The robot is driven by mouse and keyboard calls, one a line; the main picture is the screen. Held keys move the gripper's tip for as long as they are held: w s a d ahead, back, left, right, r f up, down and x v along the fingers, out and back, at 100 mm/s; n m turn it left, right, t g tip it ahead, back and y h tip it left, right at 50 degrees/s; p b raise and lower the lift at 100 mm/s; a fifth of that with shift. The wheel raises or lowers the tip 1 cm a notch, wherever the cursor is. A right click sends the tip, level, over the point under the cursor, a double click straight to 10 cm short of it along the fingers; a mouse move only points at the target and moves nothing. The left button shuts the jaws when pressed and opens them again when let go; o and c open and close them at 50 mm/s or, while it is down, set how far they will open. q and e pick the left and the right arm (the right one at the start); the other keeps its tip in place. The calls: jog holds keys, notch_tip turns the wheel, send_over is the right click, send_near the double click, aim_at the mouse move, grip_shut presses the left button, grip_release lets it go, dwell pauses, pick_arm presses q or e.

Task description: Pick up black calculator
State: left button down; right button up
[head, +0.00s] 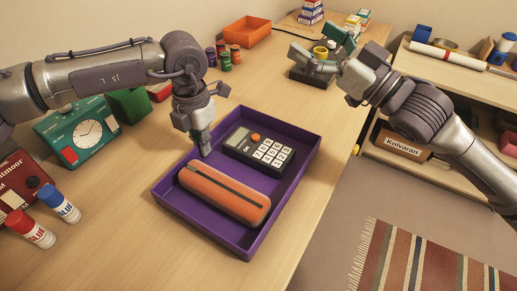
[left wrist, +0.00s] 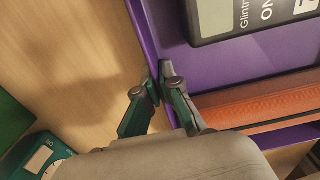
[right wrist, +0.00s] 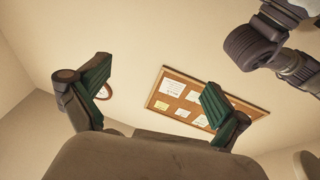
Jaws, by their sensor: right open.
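The black calculator (head: 259,149), with white keys and one orange key, lies in the far part of a purple tray (head: 240,249) on the desk. Its corner also shows in the left wrist view (left wrist: 226,18). My left gripper (head: 204,150) points down at the tray's left wall, left of the calculator and apart from it. In the left wrist view its fingertips (left wrist: 160,84) are close together, with the tray wall between them. My right gripper (head: 326,60) is raised over the desk's far right part. Its fingers (right wrist: 155,90) are wide apart and empty.
An orange case (head: 225,193) with a dark zip lies beside the calculator in the tray. A green clock (head: 80,130) and glue sticks (head: 58,203) stand left. Small jars (head: 224,58) and an orange bin (head: 246,32) stand behind. Shelves (head: 440,170) are at right.

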notch_tip(320, 180, down, 9)
jog(key=s+d+g+h, duration=0.1)
jog(key=s+g+h, duration=0.1)
jog(key=h, duration=0.2)
jog(key=n+g+h, duration=0.1)
jog(key=g, duration=0.4)
send_near(262, 147)
jog(key=w+a+f, duration=0.1)
jog(key=a, duration=0.1)
jog(key=shift+w+a+f+h, duration=0.25)
jog(key=shift+w+f+h, duration=0.05)
jog(key=shift+w+f, duration=0.1)
jog(key=shift+s+x, duration=0.2)
jog(key=shift+x, duration=3)
jog(key=shift+a+r, duration=0.1)
jog(key=shift+a, duration=0.1)
jog(key=c, duration=1.2)
jog(key=shift+r, duration=0.1)
jog(key=shift+r, duration=0.1)
